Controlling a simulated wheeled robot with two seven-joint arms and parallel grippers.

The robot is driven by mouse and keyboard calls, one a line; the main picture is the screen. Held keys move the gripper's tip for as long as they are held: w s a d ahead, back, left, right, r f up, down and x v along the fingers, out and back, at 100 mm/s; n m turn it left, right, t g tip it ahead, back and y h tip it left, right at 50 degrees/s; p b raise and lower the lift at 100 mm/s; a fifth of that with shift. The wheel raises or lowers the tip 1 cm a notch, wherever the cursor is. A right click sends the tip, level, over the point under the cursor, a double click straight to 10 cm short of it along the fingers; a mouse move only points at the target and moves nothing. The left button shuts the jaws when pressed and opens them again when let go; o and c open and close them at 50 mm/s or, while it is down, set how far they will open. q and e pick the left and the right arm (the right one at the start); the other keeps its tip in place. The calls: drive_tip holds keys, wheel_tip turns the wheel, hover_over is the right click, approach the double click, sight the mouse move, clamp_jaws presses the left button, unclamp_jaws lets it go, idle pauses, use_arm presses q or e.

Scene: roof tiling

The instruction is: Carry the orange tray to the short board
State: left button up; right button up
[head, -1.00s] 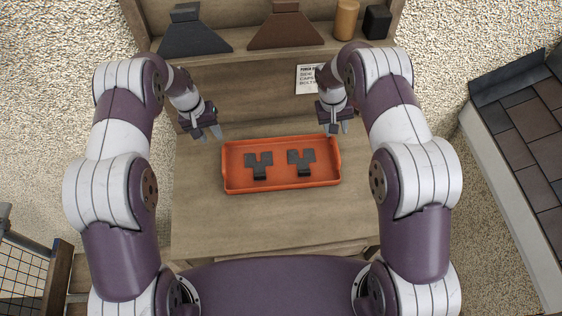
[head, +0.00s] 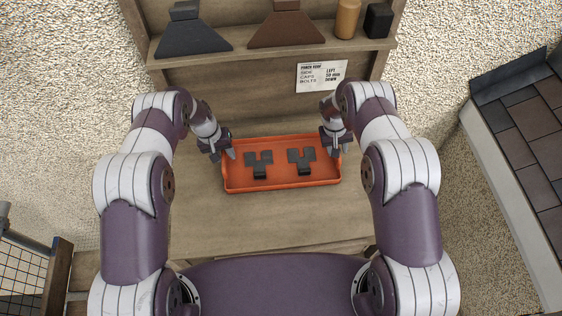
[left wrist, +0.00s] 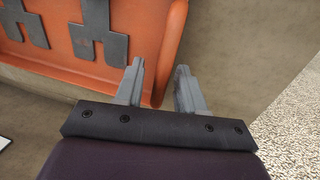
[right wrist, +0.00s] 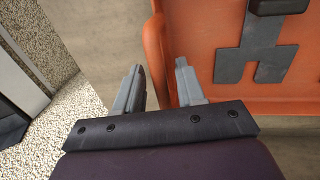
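The orange tray (head: 282,187) lies flat on the wooden bench, holding two dark grey Y-shaped pieces (head: 258,162) (head: 301,159). My left gripper (head: 224,156) is open at the tray's left end. In the left wrist view, the tray's end wall (left wrist: 172,55) shows between its spread fingers (left wrist: 158,70). My right gripper (head: 336,151) is open at the right end. In the right wrist view, the end wall (right wrist: 156,55) shows between its fingers (right wrist: 160,70). I cannot tell whether any finger touches the tray. I cannot identify the short board.
A shelf (head: 240,58) behind the bench holds a black hood-like piece (head: 192,35), a brown one (head: 286,28), a tan cylinder (head: 347,18) and a black block (head: 377,20). A printed sign (head: 321,76) hangs below. A tiled roof section (head: 530,130) stands right. The bench front (head: 265,228) is clear.

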use_arm(q)
clamp_jaws()
use_arm(e)
clamp_jaws()
use_arm(q)
drive_tip(key=shift+w+r, duration=0.1)
use_arm(e)
drive_tip(key=shift+w+r, duration=0.1)
drive_tip(key=shift+r, duration=0.05)
